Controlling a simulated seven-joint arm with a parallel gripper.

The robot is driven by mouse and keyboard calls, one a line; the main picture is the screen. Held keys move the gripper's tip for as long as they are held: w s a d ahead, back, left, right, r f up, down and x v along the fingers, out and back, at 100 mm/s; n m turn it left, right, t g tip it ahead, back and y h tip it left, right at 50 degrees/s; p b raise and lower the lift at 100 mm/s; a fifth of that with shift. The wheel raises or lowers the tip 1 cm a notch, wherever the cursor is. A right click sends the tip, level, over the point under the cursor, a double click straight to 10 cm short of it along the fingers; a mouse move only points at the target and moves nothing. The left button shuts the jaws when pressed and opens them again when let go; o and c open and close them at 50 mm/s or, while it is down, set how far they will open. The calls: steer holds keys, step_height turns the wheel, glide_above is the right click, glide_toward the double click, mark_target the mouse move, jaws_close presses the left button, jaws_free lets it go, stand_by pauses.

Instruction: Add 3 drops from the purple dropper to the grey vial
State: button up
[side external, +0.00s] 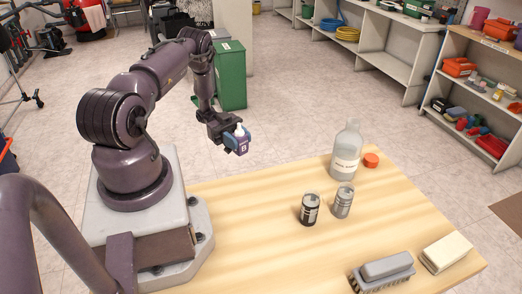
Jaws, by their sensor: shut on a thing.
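My gripper (231,128) is shut on the purple dropper (239,143), a small bottle with a pale tip. It holds the bottle in the air, past the table's back edge, with the bottle tilted a little. The grey vial (343,201) stands upright on the table, right of and lower in the picture than my gripper. A black vial (310,209) stands upright just left of the grey one. Both vials carry labels too small to read. Whether any liquid is inside them cannot be told.
A grey brush (385,271) and a cream block (447,252) lie at the table's front right. The table's left middle (250,230) is clear.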

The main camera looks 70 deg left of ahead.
steer(key=w+d+r+m+g, duration=0.2)
steer(key=w+d+r, duration=0.2)
steer(key=d, duration=0.3)
steer(key=w+d+r+m+g+h, duration=0.1)
steer(key=w+d+r+g, duration=0.25)
steer(key=d, duration=0.25)
steer(key=w+d+r+m+g, duration=0.2)
steer(key=w+d+r, duration=0.25)
steer(key=d, duration=0.25)
steer(key=d+f+n, duration=0.1)
steer(key=d+n, duration=0.2)
steer(key=n, duration=0.8)
steer(key=d+f+n, duration=0.1)
steer(key=d+n, duration=0.3)
steer(key=n, duration=0.7)
steer(key=shift+s+d+g, duration=0.2)
steer(key=shift+d+g, duration=0.1)
steer(key=shift+g, duration=0.15)
